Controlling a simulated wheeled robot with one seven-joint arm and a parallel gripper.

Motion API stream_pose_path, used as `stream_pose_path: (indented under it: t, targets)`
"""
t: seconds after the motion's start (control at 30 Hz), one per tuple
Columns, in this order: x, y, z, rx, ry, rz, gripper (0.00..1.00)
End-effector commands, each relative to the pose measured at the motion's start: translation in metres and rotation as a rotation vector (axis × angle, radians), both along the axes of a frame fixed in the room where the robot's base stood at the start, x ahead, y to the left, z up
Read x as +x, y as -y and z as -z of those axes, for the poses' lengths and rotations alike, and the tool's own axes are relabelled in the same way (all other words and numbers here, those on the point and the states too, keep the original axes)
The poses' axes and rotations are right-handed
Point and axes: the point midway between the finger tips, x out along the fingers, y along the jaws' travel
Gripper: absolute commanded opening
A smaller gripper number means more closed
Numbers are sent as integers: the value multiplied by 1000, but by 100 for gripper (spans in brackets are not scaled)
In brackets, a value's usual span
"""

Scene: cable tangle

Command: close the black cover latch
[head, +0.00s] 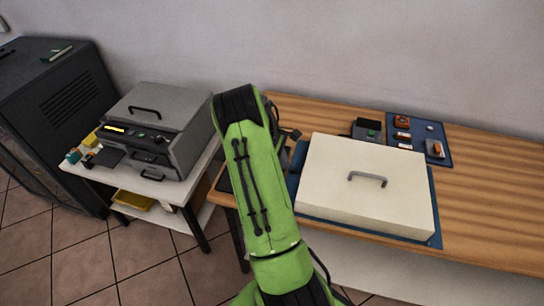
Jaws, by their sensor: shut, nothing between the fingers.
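A cream box-like cover (340,195) with a grey handle (367,179) lies flat over a blue mat (437,222) on the wooden table. I cannot make out a black cover latch for certain; the cover's left side is partly hidden behind my green arm. My gripper (292,134) shows only in part as dark pieces beyond the arm, near the cover's upper left corner. It is shut and empty, and I cannot tell whether it touches anything.
A grey machine (150,112) with black handles stands on a white side table (185,188) at left. A black cabinet (60,105) is beside it. A small black device (367,130) and a blue mat with small parts (440,130) lie behind the cover. The wooden table's right side is clear.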

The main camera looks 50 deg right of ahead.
Motion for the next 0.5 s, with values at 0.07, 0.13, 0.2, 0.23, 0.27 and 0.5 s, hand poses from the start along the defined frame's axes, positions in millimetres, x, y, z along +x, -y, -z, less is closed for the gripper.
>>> stream_pose_path:
  t: [0.07,0.13,0.2,0.23,0.27,0.5]
  targets:
    - [-4,1,0,1,0,0,0]
    - [-5,2,0,0,0,-1,0]
    - [-5,2,0,0,0,-1,0]
    - [-5,2,0,0,0,-1,0]
    - [-5,2,0,0,0,0,0]
    - [-17,7,-2,-1,-3,4,0]
